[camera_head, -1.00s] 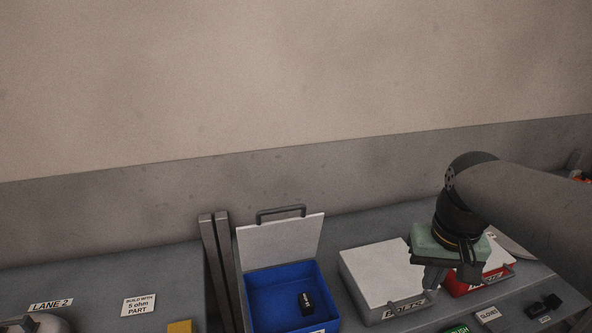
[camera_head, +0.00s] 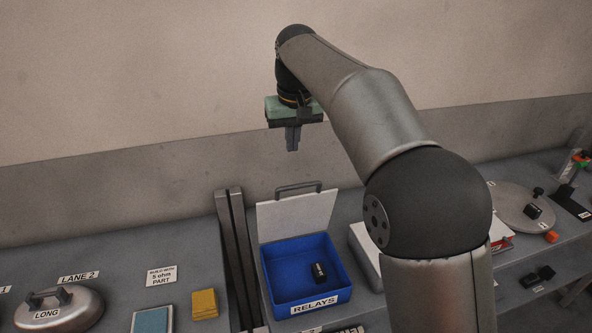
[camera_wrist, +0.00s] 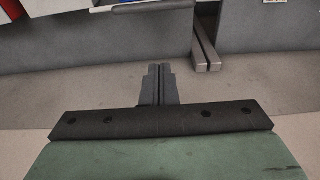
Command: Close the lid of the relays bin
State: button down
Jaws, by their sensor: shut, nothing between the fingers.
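The relays bin (camera_head: 267,277) is a blue box labelled RELAYS on the bench, with a small black part (camera_head: 319,272) inside. Its white lid (camera_head: 297,215) stands open at the back of the bin, tilted up, with a grey handle (camera_head: 298,187) on its upper edge. My gripper (camera_head: 293,148) is shut and empty, pointing down, and appears above the raised lid in the head view. In the wrist view my gripper (camera_wrist: 158,70) shows with closed fingers, and a grey bar like the lid handle (camera_wrist: 155,5) crosses the top edge.
Grey posts (camera_head: 236,245) stand just left of the bin. A white-lidded bin (camera_head: 366,257) is to its right, partly hidden by my arm. A plain wall stands behind.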

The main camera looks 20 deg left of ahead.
aim_at(295, 198)
jog(key=shift+s+d+f+p, duration=0.1)
jog(key=shift+s+d+f, duration=0.25)
jog(key=shift+f, duration=0.7)
jog(key=shift+s+d+f+p, duration=0.15)
jog(key=shift+s+f, duration=0.3)
jog(key=shift+f, duration=0.6)
jog(key=shift+s+d+f+p, duration=0.1)
jog(key=shift+s+d+f, duration=0.25)
jog(key=shift+f, duration=0.7)
jog(key=shift+s+a+f, duration=0.1)
jog(key=shift+a, duration=0.05)
